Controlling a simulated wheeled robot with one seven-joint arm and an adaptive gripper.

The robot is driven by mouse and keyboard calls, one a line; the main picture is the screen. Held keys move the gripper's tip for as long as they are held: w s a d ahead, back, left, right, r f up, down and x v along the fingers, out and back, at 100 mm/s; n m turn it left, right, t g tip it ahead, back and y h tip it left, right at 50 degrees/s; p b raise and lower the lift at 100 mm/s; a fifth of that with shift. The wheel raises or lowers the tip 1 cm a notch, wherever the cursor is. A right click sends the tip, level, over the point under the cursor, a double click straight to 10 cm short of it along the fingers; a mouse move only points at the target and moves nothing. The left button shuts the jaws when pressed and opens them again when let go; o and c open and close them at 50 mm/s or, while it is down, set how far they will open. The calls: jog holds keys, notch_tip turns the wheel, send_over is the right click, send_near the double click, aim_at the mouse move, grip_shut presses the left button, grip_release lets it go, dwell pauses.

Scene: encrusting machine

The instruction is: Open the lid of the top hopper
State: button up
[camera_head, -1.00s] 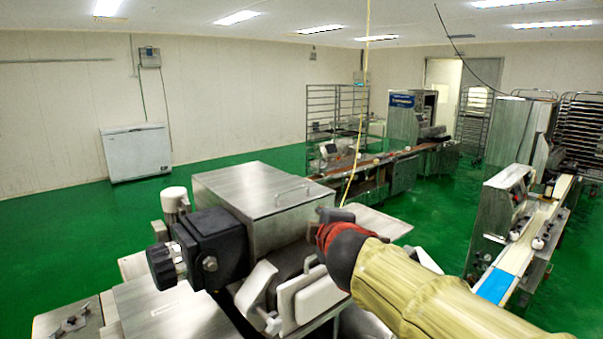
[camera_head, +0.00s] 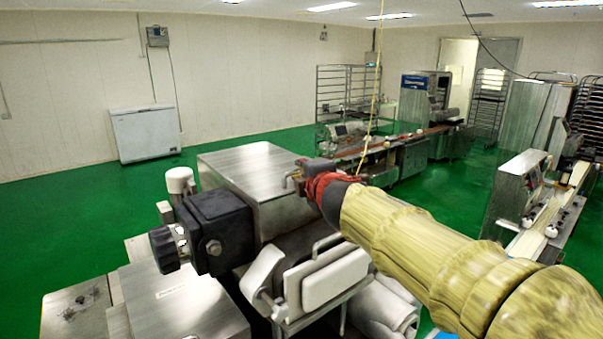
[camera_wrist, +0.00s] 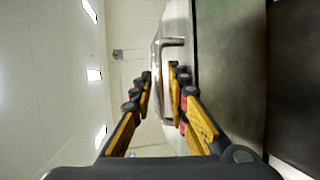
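The top hopper is a stainless steel box with a flat, shut lid (camera_head: 250,165) in the head view. A silver U-shaped handle (camera_head: 287,181) stands at its right edge. It also shows in the wrist view (camera_wrist: 159,100). My gripper (camera_head: 298,170) is right at this handle, on the hopper's right side. In the wrist view my gripper (camera_wrist: 164,76) has its black and yellow fingers apart, one on each side of the handle bar. Whether a finger touches the bar cannot be told. The gripper hides part of the handle in the head view.
A black block with a knob (camera_head: 218,230) sits before the hopper. White and metal machine parts (camera_head: 325,280) lie under my arm. A thin yellow cable (camera_head: 370,110) hangs behind the gripper. Green floor (camera_head: 60,225) is open at left.

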jog(key=shift+w+f, duration=0.1)
jog(key=shift+w, duration=0.3)
jog(key=shift+a, duration=0.1)
jog(key=shift+c, duration=0.3)
grip_shut()
